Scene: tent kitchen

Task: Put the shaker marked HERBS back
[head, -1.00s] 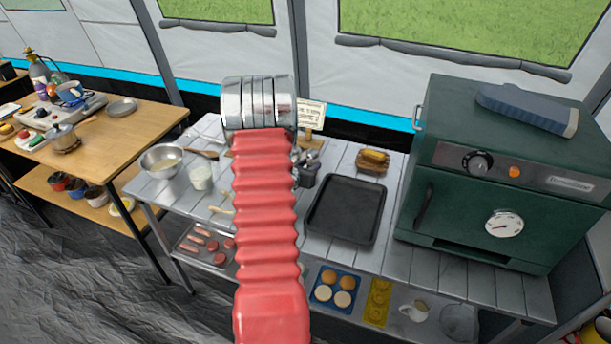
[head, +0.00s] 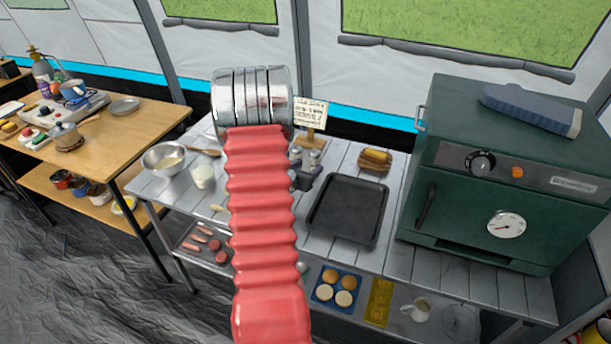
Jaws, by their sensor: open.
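My red ribbed arm rises through the middle of the head view and ends in a silver wrist. The wrist and arm hide my gripper's jaws and whatever is at them. Just right of the arm, two small silver-topped shakers (head: 314,158) stand at a dark holder (head: 304,181) on the grey slatted table (head: 400,262). The left one is partly covered by the arm. I cannot read any marking on them, so I cannot tell which is HERBS. A card with small writing (head: 311,112) stands on a wooden support behind them; its text is too small to read.
A green oven (head: 490,180) fills the table's right end. A metal bowl (head: 166,158) and a white cup (head: 203,176) stand on the left.

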